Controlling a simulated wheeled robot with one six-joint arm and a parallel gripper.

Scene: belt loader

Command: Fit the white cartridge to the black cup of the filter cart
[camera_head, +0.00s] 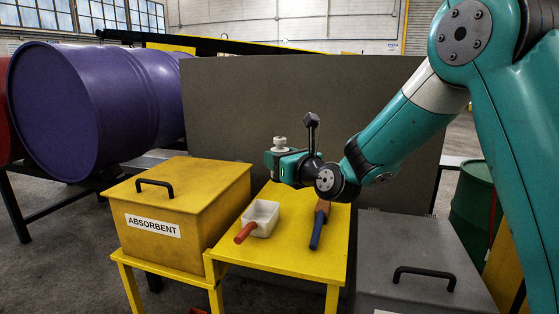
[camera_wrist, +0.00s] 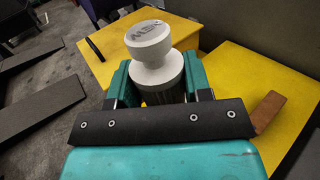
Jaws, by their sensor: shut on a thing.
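The white cartridge (camera_head: 280,142) stands upright in my gripper (camera_head: 280,165), above the back of the yellow table. In the wrist view the cartridge (camera_wrist: 148,42) has a round white top with dark lettering that seems to read "NEW", and a ribbed grey lower part between the two teal fingers. My gripper (camera_wrist: 152,92) is shut on this lower part. The cartridge's bottom end is hidden behind the gripper body. I cannot make out the black cup or the filter cart in either view.
A white scoop (camera_head: 262,216) with a red handle and a blue-handled tool (camera_head: 318,230) lie on the yellow table (camera_head: 285,258). A yellow absorbent box (camera_head: 190,200) stands left, a grey lidded box (camera_head: 415,262) right. A grey panel (camera_head: 240,110) stands behind.

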